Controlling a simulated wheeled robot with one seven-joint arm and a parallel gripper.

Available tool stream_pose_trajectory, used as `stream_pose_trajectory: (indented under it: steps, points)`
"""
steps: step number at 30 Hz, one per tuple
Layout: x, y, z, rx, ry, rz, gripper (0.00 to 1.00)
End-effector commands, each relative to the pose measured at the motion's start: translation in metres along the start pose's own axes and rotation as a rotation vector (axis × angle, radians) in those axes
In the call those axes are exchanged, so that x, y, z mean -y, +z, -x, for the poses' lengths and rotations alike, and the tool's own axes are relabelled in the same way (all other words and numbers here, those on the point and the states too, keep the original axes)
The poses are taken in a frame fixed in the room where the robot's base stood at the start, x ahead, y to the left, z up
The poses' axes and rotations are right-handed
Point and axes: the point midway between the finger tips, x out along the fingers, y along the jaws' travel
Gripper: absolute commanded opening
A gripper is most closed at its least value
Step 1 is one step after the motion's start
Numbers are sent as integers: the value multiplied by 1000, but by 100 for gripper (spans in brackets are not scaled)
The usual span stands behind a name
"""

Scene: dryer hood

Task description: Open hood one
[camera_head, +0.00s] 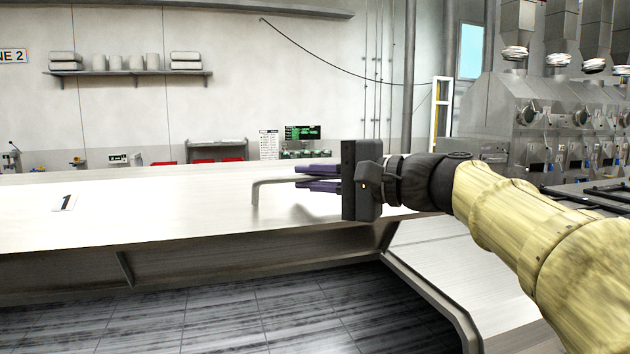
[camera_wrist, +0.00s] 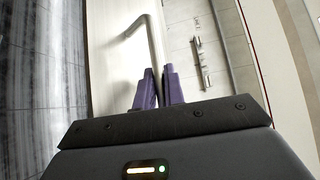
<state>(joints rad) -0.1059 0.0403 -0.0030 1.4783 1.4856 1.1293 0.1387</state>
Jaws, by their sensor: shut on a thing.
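Hood one is a large pale metal hood (camera_head: 160,215) with a label "1" (camera_head: 65,203) on its top face. A bent metal bar handle (camera_head: 256,195) stands on the hood's top near its right part. My gripper (camera_head: 312,178) comes from the right, its purple fingers closed around the handle's bar. In the wrist view the handle (camera_wrist: 151,40) runs down between the two purple fingers (camera_wrist: 159,88). The far end of the handle is hidden behind my gripper's dark body. The hood's front edge stands above a dark slatted surface (camera_head: 230,315), with a gap between them.
A dark metal frame edge (camera_head: 425,295) borders the opening at the right. Grey machines (camera_head: 540,115) stand at the back right. A wall shelf (camera_head: 128,73) with rolls and towels hangs at the back left. The space above the hood left of the handle is clear.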

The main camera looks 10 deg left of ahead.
Motion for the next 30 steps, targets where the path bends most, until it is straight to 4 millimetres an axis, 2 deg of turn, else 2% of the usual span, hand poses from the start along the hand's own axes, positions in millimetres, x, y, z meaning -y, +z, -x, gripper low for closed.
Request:
stream_pose_trajectory:
  steps: [4, 5, 7, 8, 26, 30]
  points:
    - [0, -1, 0, -3, 1, -1, 0]
    - [0, -1, 0, -3, 1, -1, 17]
    - [0, -1, 0, -3, 1, 0, 30]
    - [0, -1, 0, -3, 1, 0, 32]
    - [0, 0, 0, 0, 2, -1, 32]
    - [-1, -1, 6, -1, 1, 0, 32]
